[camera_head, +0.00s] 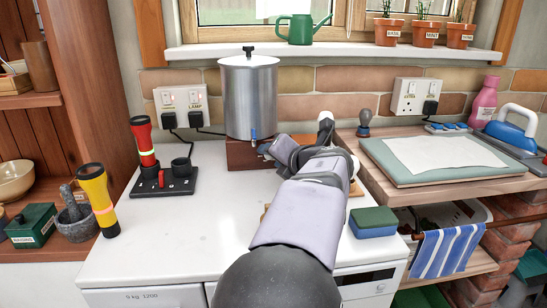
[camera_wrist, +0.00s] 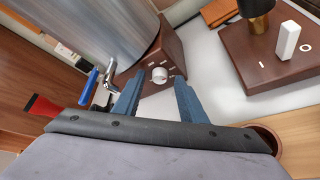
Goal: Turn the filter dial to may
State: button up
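The filter is a tall silver cylinder (camera_head: 249,95) on a brown wooden base (camera_head: 240,153). In the wrist view, a small round white dial (camera_wrist: 159,74) sits on the face of the base (camera_wrist: 170,52). Pale marks surround the dial, too small to read, so I cannot tell its setting. My gripper (camera_wrist: 160,80) is open, its two blue fingers pointing toward the base with the dial between them in the picture. I cannot tell whether they touch it. In the head view, my arm hides the dial and my gripper (camera_head: 268,150) is near the base's right side.
A metal tap with a blue lever (camera_wrist: 91,82) is left of the dial. A brown switch block (camera_wrist: 262,65) with a white lever stands to the right. A black torch stand (camera_head: 165,182), yellow torch (camera_head: 97,200) and sponge (camera_head: 373,222) are on the white counter (camera_head: 165,235).

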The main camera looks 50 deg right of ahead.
jog(key=shift+p+v, duration=0.55)
jog(key=shift+v, duration=3)
